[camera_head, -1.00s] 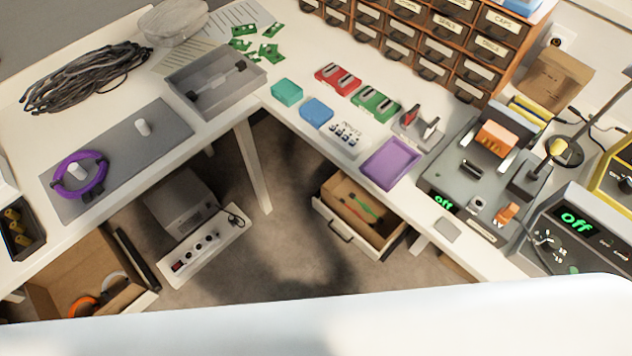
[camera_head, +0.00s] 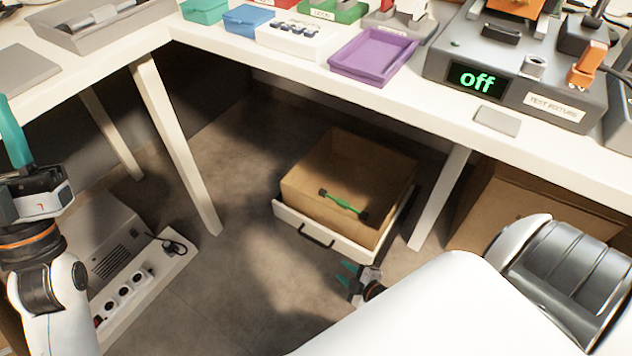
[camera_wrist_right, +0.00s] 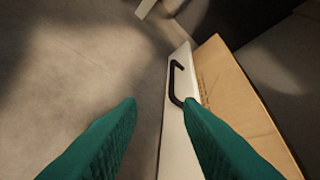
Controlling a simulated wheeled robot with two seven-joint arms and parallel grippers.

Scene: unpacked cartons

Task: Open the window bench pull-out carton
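The pull-out carton is a brown cardboard box (camera_head: 330,160) behind a white front panel (camera_head: 330,240) with a black handle (camera_head: 317,235). It sits low under the bench, its open top showing. A green cable with black ends (camera_head: 343,203) lies inside. My right gripper (camera_head: 352,280) is open, in front of the panel and right of the handle. In the right wrist view its teal fingers (camera_wrist_right: 160,103) are apart and empty; the handle (camera_wrist_right: 174,83) lies ahead, close to the right fingertip. My left gripper (camera_head: 14,135) points up at the left edge; its finger gap is unclear.
The white bench top (camera_head: 300,55) overhangs the carton, with a purple tray (camera_head: 373,57) near its edge. Bench legs (camera_head: 175,140) stand either side. A power strip (camera_head: 130,295) lies at lower left. A cardboard box (camera_head: 510,210) stands right. Floor before the carton is clear.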

